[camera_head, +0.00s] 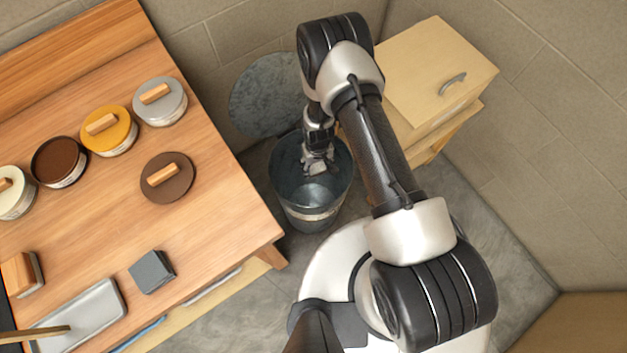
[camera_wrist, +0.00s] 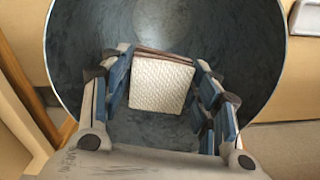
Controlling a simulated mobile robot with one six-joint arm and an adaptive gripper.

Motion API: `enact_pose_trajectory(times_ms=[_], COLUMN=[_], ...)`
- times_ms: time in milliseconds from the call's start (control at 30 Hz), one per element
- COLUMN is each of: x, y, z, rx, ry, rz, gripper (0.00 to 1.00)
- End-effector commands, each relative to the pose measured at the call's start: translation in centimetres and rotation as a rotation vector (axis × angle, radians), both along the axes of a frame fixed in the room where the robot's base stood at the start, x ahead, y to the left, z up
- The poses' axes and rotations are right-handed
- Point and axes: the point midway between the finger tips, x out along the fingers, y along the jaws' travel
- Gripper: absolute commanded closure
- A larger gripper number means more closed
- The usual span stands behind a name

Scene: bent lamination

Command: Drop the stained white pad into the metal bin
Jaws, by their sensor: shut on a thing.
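The white pad (camera_wrist: 161,82) shows in the wrist view as a small textured square with a brown stained edge along its top. My gripper (camera_wrist: 166,95) is shut on the pad, with a finger on each side of it. The metal bin (camera_wrist: 250,30) is open, and its round wall surrounds the pad and fingers in the wrist view. In the head view my gripper (camera_head: 318,160) points down at the mouth of the bin (camera_head: 310,215). The pad is hard to make out there.
The bin's round lid (camera_head: 265,95) is raised behind it. A wooden table (camera_head: 215,200) at left holds several tins, a brown lid (camera_head: 168,178), a dark grey block (camera_head: 152,271) and a metal tray (camera_head: 105,298). A wooden box (camera_head: 430,70) stands right of the bin.

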Motion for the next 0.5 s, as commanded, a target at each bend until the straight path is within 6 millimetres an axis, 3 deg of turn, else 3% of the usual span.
enact_pose_trajectory(times_ms=[167,200,500], x=[0.02,0.02,0.0], y=[0.01,0.01,0.0], z=[0.07,0.07,0.07], rx=[0.0,0.0,0.0], ry=[0.0,0.0,0.0], rz=[0.0,0.0,0.0], gripper=[0.63,0.43,0.23])
